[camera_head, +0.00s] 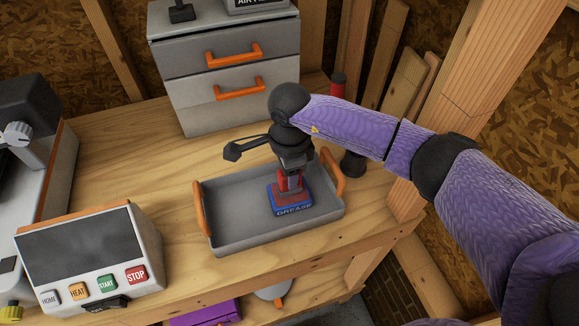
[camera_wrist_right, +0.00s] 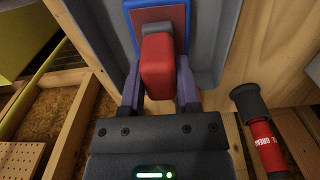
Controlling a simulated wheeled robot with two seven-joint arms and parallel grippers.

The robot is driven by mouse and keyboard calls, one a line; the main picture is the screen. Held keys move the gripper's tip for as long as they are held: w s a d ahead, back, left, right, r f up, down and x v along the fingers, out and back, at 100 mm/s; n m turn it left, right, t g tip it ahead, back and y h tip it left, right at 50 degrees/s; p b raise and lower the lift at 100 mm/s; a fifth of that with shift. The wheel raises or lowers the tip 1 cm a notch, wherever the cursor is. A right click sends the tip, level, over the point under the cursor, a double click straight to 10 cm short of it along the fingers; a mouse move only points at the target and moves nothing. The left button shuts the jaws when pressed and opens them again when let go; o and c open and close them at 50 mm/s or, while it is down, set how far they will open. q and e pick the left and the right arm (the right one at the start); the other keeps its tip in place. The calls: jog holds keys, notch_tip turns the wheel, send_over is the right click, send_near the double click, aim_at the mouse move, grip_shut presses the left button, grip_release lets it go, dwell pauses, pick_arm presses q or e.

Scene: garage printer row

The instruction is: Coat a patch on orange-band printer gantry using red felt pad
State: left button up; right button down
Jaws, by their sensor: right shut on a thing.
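My right gripper (camera_head: 291,172) points down over the grey tray and is shut on the red felt pad (camera_head: 290,186). In the right wrist view the red pad (camera_wrist_right: 157,66) sits between the two fingers. Under it is a shallow blue container (camera_head: 292,210) marked GREASE, inside the tray; its reddish inside (camera_wrist_right: 160,15) shows in the wrist view. The pad is at or just above that inside; contact cannot be told. A printer with an orange edge (camera_head: 57,165) is cut off at the left; no gantry is clearly visible. My left gripper is not in view.
The grey tray (camera_head: 230,241) has orange handles and stands on the wooden bench (camera_head: 130,160). A control box (camera_head: 90,258) with buttons is at front left. A drawer cabinet (camera_head: 225,65) stands behind. A red tube with a black cap (camera_wrist_right: 262,138) is right of the tray.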

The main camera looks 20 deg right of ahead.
dwell(0.5)
jog(key=shift+f+b, duration=0.45)
jog(key=shift+f, duration=0.1)
dwell(1.3)
notch_tip(320, 180, up, 7)
jog(key=p, duration=0.5)
jog(key=shift+r, duration=0.2)
jog(key=shift+f, duration=0.15)
dwell(0.3)
